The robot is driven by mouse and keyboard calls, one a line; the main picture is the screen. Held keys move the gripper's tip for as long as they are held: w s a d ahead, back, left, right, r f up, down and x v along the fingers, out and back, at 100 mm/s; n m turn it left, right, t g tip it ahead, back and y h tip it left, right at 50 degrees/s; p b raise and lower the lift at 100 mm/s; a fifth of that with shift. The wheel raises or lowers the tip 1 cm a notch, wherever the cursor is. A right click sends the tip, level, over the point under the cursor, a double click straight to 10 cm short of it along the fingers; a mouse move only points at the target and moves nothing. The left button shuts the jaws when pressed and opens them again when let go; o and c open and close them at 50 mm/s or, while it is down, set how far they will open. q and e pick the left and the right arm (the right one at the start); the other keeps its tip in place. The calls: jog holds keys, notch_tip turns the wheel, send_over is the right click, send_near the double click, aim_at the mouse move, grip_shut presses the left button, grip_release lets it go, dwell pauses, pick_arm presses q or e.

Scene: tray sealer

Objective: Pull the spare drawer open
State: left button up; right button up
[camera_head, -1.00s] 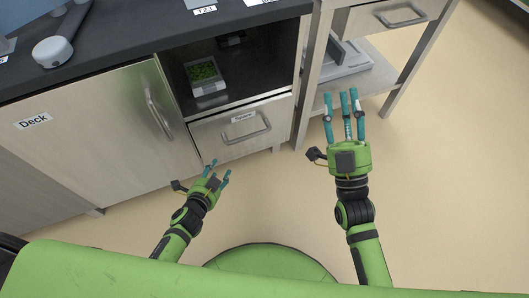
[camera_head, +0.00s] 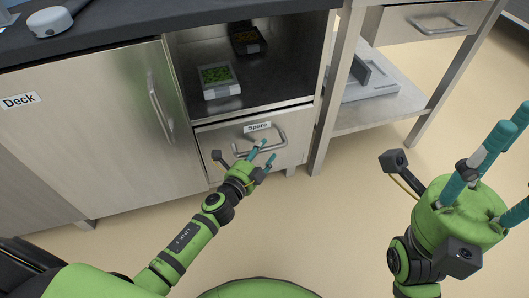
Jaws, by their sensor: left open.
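The spare drawer (camera_head: 222,137) is a metal drawer front below the open shelf, with a label reading "Spare" (camera_head: 257,127). It looks shut. Its bar handle (camera_head: 284,137) runs across the front. My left gripper (camera_head: 267,152) is open, with its teal fingers at the lower edge of the handle. Whether they touch the handle cannot be told. My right gripper (camera_head: 504,165) is at the right edge of the picture, away from the drawer, with its fingers spread and nothing between them.
A tray of green contents (camera_head: 217,79) and a darker tray (camera_head: 246,39) stand on the shelf above. The Deck cabinet door (camera_head: 80,120) is left of the drawer. A metal table (camera_head: 375,112) stands to the right. The floor in front is clear.

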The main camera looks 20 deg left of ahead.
pick_arm(q)
jog(key=shift+w+d+f, duration=0.1)
jog(key=shift+w+d, duration=0.05)
jog(key=shift+w, duration=0.55)
grip_shut()
